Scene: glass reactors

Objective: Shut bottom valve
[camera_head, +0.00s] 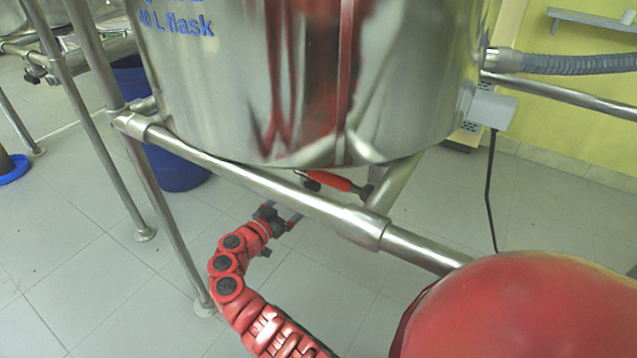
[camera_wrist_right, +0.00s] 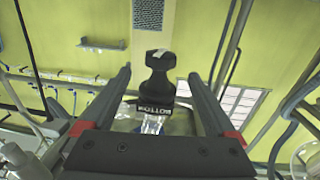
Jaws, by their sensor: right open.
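My right gripper (camera_wrist_right: 160,72) is open, with one finger on each side of the handle and a gap to each. Whether the fingertips reach level with it in depth I cannot tell. In the head view a red jointed arm of mine ends in a small dark tip below the steel bar. I cannot tell which arm it is or how its jaws stand.
A shiny steel vessel (camera_head: 235,95) marked "L flask" fills the upper head view. A steel bar (camera_head: 290,197) crosses diagonally in front, on upright legs. A blue bin (camera_head: 180,168) stands behind. Grey tiled floor (camera_head: 70,260) is open at left. Tubes flank the handle in the wrist view.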

